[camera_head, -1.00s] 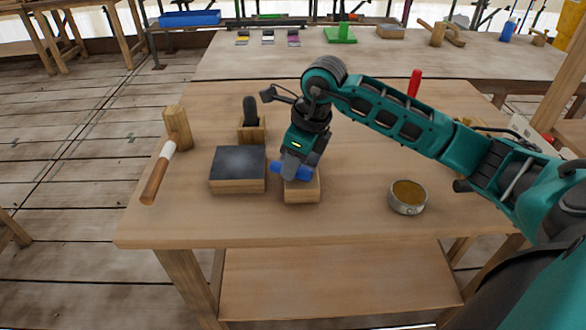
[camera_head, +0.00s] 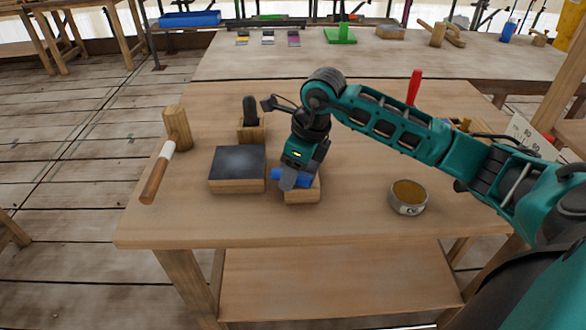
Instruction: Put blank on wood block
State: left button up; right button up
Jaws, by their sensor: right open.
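A small wood block (camera_head: 302,197) lies on the workbench near its front middle. A blue piece (camera_head: 278,174), which looks like the blank, shows at my right gripper (camera_head: 288,186), just above or on the block. The right gripper points down over the block and its jaws are open around the blue piece. The gripper hides part of both, so I cannot tell whether the piece touches the block. My left gripper is not in view.
Left of the block sits a dark-topped wooden block (camera_head: 238,167). A round tin (camera_head: 408,197) is at the right. The bench front is clear.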

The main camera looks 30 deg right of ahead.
jog(key=v, duration=1.2)
jog(key=shift+r+p, duration=0.2)
jog(key=shift+p, duration=0.2)
jog(key=shift+a, duration=0.1)
